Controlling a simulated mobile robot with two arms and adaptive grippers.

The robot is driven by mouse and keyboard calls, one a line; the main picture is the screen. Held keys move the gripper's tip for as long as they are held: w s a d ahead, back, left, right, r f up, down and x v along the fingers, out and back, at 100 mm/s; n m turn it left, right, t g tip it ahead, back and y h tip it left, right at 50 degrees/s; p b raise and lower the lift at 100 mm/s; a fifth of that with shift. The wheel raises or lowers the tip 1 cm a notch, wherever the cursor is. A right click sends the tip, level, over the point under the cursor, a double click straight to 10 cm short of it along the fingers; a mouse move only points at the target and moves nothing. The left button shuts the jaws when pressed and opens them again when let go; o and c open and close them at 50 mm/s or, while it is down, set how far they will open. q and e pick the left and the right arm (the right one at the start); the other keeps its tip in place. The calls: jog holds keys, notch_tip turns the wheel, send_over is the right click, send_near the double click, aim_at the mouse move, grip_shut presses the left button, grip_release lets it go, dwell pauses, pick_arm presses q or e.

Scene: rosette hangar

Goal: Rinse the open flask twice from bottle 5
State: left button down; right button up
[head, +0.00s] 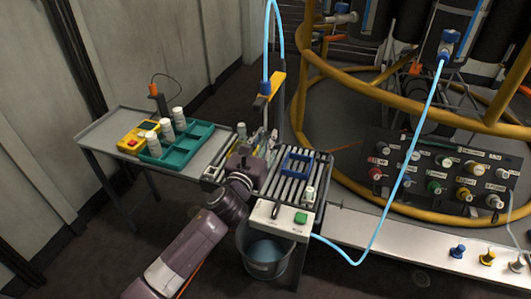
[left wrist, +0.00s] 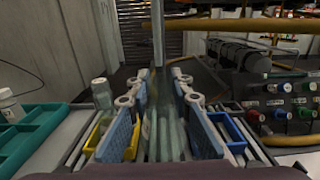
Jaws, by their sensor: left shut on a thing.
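My left gripper (head: 262,146) reaches over the roller bench in the head view. In the left wrist view its two blue-padded fingers (left wrist: 162,125) are shut on a clear, see-through vessel (left wrist: 165,138); its outline is blurred and I cannot tell whether it is the flask. Several white-capped bottles (head: 167,130) stand in the green tray on the left; their numbers are too small to read. A clear capped bottle (left wrist: 102,94) stands left of the fingers. My right gripper is not in view.
The green tray (head: 197,146) and a yellow meter (head: 130,144) sit on the left table. A blue frame (head: 309,157) lies on the rollers. A bucket (head: 246,262) stands below the bench. A post with a blue hose (head: 267,45) rises behind. A control panel (head: 400,165) is right.

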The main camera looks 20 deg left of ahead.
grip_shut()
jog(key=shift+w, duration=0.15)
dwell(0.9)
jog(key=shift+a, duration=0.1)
